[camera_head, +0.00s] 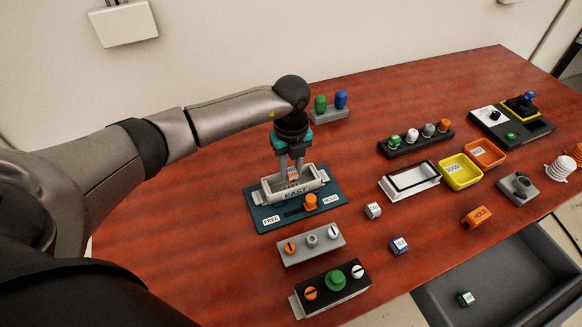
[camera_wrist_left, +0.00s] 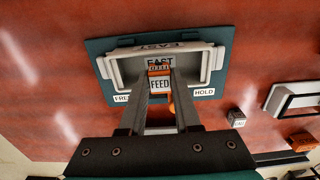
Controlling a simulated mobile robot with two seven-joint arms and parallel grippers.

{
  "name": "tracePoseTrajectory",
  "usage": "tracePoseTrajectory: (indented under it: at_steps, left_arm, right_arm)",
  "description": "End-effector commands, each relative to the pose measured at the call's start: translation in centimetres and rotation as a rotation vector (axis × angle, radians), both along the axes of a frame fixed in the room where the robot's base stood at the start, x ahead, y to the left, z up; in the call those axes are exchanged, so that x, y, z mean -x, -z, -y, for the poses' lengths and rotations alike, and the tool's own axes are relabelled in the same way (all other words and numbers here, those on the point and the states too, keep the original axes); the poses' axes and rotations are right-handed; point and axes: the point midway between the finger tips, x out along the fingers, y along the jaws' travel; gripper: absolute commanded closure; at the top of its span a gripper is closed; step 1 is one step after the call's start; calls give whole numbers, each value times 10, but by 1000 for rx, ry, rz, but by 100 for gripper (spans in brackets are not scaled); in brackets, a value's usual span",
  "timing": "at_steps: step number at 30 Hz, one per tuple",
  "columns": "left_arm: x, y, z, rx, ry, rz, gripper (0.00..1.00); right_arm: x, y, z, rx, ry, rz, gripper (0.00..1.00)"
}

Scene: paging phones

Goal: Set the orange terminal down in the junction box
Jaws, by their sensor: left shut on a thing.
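The orange terminal (camera_head: 292,177) has a white label and sits between the fingers of my left gripper (camera_head: 291,168). In the left wrist view the terminal (camera_wrist_left: 160,85) reads FEED. The gripper is shut on it and points down at the junction box (camera_head: 272,196), an open pale grey box marked EAST on a teal board (camera_head: 262,222). The terminal appears within the box's opening in both views. I cannot tell whether it touches the box floor. The fingers partly hide the box interior. My right gripper is not in view.
The board has FREE and HOLD labels and an orange knob (camera_head: 310,201). Two knob panels (camera_head: 312,246) stand in front. Small blocks (camera_head: 373,210), a white-framed tray (camera_head: 425,186) and yellow (camera_head: 459,183) and orange bins (camera_head: 497,148) are to the right. An open drawer (camera_head: 530,270) is at lower right.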

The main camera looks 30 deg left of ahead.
Motion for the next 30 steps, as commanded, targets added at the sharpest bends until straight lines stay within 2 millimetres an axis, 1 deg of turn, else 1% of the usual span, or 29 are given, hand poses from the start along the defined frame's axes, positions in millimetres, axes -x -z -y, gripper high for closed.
tracePoseTrajectory:
  at_steps: [19, 30]
  left_arm:
    - [0, 20, 0, 0, 0, 0, 100]
    - [0, 21, 0, 0, 0, 0, 100]
  right_arm:
    - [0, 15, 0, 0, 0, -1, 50]
    - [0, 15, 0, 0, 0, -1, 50]
